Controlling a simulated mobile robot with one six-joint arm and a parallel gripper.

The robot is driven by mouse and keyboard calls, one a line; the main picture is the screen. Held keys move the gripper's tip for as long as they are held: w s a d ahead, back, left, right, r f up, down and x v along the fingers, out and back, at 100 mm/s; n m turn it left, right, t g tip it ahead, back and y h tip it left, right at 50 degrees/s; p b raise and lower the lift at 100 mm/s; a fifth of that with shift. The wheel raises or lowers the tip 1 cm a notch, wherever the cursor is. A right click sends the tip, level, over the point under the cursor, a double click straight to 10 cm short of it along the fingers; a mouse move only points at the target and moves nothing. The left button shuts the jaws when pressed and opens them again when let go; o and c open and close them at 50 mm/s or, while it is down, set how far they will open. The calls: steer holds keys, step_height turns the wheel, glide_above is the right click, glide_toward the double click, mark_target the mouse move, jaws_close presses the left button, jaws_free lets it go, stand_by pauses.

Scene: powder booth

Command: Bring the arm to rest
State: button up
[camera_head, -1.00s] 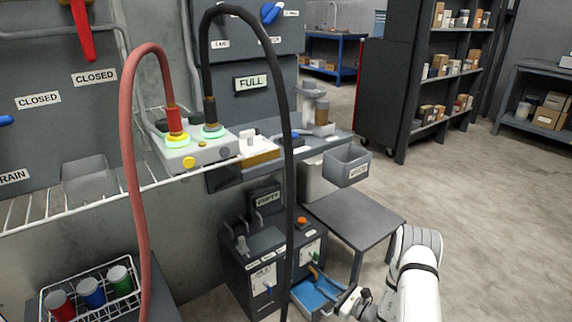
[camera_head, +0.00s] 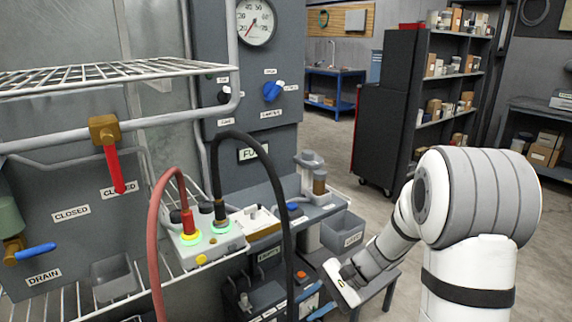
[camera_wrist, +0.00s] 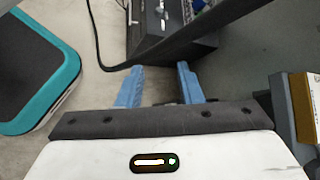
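My white and grey arm stands at the right of the head view, bent at a large rounded joint and reaching down and left. My gripper (camera_wrist: 160,82) shows in the wrist view with its two blue fingers apart and nothing between them. Bare floor and the lower part of a dark box lie beyond the fingers. In the head view my gripper (camera_head: 318,303) is low at the centre, in front of the dark cabinet and side table, with its fingertips partly cut off or hidden.
A connector box (camera_head: 210,245) with a red hose (camera_head: 155,240) and a black hose (camera_head: 287,220) stands on the left. A grey bin (camera_head: 342,231) is near my forearm. A teal-edged object (camera_wrist: 66,85) lies left in the wrist view. Floor is open toward the dark shelf (camera_head: 385,110).

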steer(key=s+d+r+n+t+h+p, duration=0.1)
steer(key=s+d+r+n+h+p, duration=0.1)
steer(key=r, duration=0.5)
steer(key=s+d+r+n+t+h+p, duration=0.2)
steer(key=s+d+r+n+h+p, duration=0.1)
steer(key=s+r+p, duration=0.3)
steer(key=s+d+r+n+t+h+p, duration=0.1)
steer(key=s+d+r+n+h+p, duration=0.2)
steer(key=s+r, duration=0.4)
step_height(320, 180, up, 3)
steer(key=shift+d+f+t+h+p, duration=0.1)
steer(key=shift+d+t+h+p, duration=0.2)
steer(key=shift+d+h+p, duration=0.5)
steer(key=shift+a+b, duration=0.2)
steer(key=shift+b, duration=0.1)
